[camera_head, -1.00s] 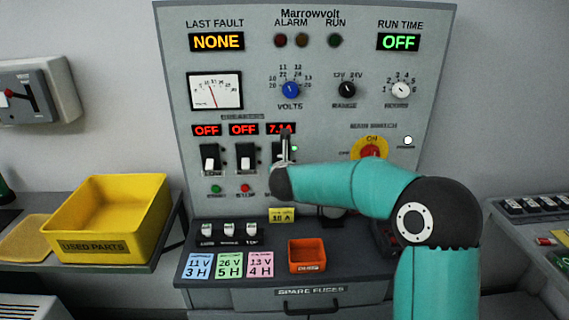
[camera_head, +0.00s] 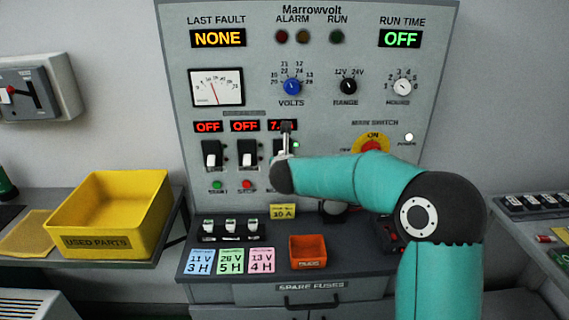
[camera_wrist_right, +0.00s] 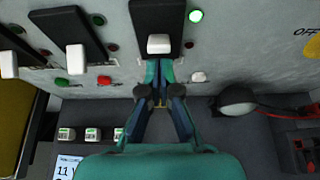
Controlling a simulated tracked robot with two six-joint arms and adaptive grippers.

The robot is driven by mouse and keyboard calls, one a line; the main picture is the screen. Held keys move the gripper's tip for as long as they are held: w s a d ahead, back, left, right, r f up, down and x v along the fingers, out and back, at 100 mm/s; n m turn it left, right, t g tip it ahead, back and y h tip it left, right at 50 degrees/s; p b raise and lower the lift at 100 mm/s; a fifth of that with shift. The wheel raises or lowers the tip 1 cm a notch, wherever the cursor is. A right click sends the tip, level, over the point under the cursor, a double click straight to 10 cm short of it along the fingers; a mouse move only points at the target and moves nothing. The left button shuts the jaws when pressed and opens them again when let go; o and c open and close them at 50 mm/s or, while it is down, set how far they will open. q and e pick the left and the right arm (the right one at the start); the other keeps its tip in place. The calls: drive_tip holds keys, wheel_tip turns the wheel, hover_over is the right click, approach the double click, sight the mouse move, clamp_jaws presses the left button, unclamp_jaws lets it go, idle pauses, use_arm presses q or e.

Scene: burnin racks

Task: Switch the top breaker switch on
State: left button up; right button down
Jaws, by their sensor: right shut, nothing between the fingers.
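Three black rocker switches with white levers stand in a row on the grey panel (camera_head: 330,118). The left switch (camera_head: 212,157) and middle switch (camera_head: 246,157) sit under red OFF displays. The right switch (camera_wrist_right: 158,44) sits under a display (camera_head: 275,126) starting with 7 and has a lit green lamp beside it. I cannot tell which one the task calls the top breaker switch. My right gripper (camera_head: 286,132) is in front of the right switch, hiding much of it. In the right wrist view its fingers (camera_wrist_right: 160,72) are shut and empty, just below the white lever; contact is unclear.
Below the panel, a ledge holds small fuses (camera_head: 230,228), coloured cards and an orange bin (camera_head: 307,252). A yellow used-parts bin (camera_head: 112,213) stands left.

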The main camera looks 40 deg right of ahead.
drive_tip(key=b+v, duration=0.2)
drive_tip(key=v, duration=0.7)
drive_tip(key=shift+r+b, duration=0.2)
drive_tip(key=shift+b, duration=0.15)
drive_tip(key=shift+s, duration=0.1)
